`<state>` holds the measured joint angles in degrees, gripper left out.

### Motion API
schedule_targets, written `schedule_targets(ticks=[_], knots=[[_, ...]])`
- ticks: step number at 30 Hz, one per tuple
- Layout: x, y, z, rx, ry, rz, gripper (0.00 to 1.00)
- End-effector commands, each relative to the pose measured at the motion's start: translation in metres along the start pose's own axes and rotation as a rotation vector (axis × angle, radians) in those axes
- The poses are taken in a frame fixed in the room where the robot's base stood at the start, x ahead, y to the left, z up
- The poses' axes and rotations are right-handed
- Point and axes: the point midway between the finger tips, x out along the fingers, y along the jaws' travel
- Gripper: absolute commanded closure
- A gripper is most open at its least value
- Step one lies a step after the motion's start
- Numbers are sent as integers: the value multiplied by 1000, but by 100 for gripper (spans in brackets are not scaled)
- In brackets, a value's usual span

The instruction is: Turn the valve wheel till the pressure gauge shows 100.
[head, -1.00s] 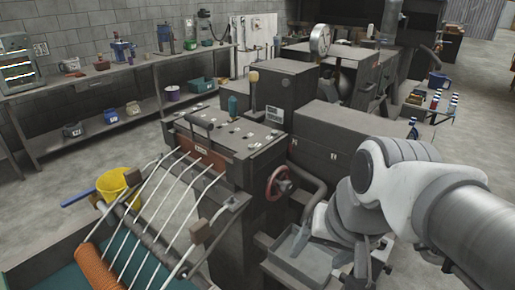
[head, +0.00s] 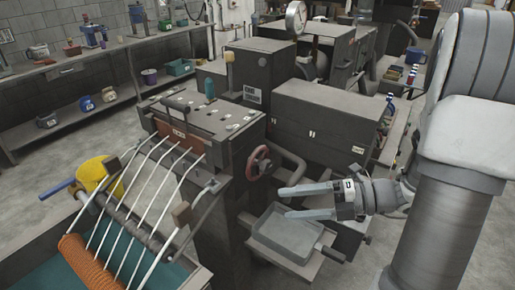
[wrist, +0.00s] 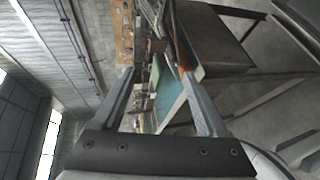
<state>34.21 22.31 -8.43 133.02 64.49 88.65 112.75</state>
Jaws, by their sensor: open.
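The red valve wheel (head: 258,163) is on the side of the dark grey machine in the head view. A round white pressure gauge (head: 296,18) stands on the machine at the top; its reading is too small to tell. My gripper (head: 281,203) is open and empty, to the right of and below the wheel in the picture, its fingers pointing left, apart from it. In the wrist view the two fingers of my gripper (wrist: 163,100) are spread with nothing between them. I cannot make out the wheel there.
A grey tray (head: 288,258) sits below my gripper. The roller frame with white bars and an orange roll (head: 90,262) stands at the left front. A yellow bucket (head: 97,172) is beside it.

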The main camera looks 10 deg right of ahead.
Motion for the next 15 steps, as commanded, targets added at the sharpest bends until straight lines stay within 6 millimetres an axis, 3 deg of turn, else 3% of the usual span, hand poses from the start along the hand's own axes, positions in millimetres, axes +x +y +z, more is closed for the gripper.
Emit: schedule_targets(ticks=[6,10,15], knots=[[-44,-30,45,499,-214,231,24],[-65,-46,60,683,-285,340,24],[-78,-56,69,794,-326,414,24]])
